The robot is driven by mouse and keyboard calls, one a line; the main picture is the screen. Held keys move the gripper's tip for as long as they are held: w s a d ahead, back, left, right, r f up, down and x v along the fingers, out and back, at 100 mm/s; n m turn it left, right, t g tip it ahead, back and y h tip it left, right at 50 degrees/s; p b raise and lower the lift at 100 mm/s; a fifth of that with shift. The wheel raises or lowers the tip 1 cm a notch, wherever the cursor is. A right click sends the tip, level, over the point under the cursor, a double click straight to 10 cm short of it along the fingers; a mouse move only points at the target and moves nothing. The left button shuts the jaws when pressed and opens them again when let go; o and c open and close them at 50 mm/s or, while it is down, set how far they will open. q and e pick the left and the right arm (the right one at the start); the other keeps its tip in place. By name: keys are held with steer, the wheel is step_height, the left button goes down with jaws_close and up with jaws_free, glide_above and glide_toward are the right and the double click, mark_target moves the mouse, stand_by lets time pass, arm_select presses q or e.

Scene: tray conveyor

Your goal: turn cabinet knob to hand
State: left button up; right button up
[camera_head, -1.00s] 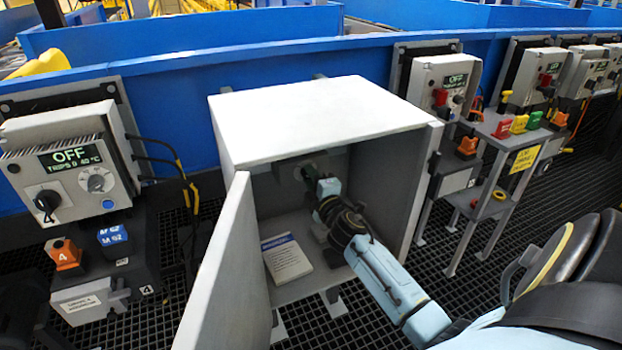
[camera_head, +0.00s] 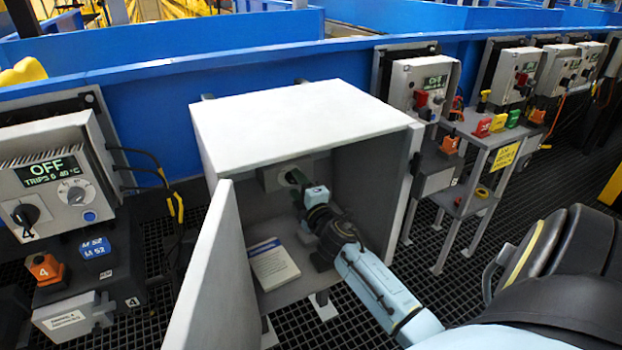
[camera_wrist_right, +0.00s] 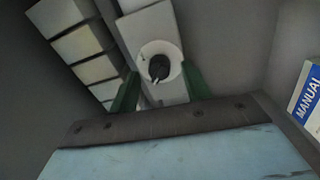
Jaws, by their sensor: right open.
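The grey cabinet (camera_head: 300,120) stands in the middle of the head view, its door (camera_head: 215,275) swung open to the left. A dark knob (camera_wrist_right: 159,68) on a round white dial sits on a pale box at the back wall inside. In the head view the dial (camera_head: 291,177) is partly hidden by my gripper. My right gripper (camera_head: 297,183) reaches inside the cabinet, close in front of the dial. Its green fingers are apart and empty in the wrist view (camera_wrist_right: 158,85), with the knob appearing between them. Contact cannot be told. My left gripper is not in view.
A manual (camera_head: 272,263) lies on the cabinet floor, left of my arm. Side walls enclose my right arm closely. A control box reading OFF (camera_head: 55,180) stands left. A grey stand (camera_head: 485,140) with coloured pieces stands right. A blue barrier (camera_head: 250,65) runs behind.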

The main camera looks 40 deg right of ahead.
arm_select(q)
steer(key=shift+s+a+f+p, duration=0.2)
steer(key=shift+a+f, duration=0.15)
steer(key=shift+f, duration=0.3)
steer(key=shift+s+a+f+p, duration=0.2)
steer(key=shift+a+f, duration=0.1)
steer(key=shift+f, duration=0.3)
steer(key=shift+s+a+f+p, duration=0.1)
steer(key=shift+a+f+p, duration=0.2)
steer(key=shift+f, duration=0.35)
arm_select(e)
steer(key=v, duration=1.2)
